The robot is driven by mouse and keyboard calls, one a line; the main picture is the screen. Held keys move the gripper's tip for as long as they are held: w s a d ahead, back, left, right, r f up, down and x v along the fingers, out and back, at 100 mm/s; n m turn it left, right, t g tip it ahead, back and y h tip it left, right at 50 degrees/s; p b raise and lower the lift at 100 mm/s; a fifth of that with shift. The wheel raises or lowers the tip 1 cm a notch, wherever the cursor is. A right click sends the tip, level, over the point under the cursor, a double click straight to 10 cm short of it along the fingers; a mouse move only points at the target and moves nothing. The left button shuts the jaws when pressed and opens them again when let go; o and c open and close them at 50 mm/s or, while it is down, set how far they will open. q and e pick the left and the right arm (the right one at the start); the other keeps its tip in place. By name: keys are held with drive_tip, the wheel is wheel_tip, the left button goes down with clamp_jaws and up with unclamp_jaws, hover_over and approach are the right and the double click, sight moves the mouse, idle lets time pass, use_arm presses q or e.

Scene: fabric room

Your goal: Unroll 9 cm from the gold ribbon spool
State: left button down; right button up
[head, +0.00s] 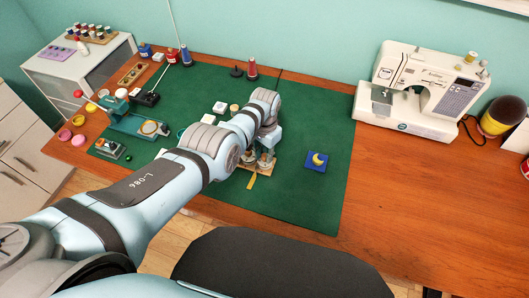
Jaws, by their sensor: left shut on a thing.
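My left arm reaches across the green mat (310,205). Its gripper (262,163) points down and is shut over a small light wooden piece (268,171) near the mat's front. A short strip of gold ribbon (252,182) sticks out below the gripper, toward the front edge. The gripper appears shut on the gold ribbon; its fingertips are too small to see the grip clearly. The spool itself is mostly hidden by the gripper and arm. My right gripper is not in view.
A blue square with a yellow crescent (317,161) lies right of the gripper. A white sewing machine (420,92) stands at the right. Thread spools (252,68) and small tools (137,122) stand at the back and left. The mat's right front is clear.

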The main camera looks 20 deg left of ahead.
sight(265, 155)
use_arm(q)
drive_tip(key=n, duration=0.7)
drive_tip(key=shift+w, duration=0.1)
drive_tip(key=n, duration=0.6)
drive_tip(key=shift+n, duration=0.3)
drive_tip(key=c, duration=1.4)
unclamp_jaws()
drive_tip(key=shift+c, duration=0.2)
drive_tip(key=shift+r, duration=0.15)
wheel_tip(265, 155, up, 12)
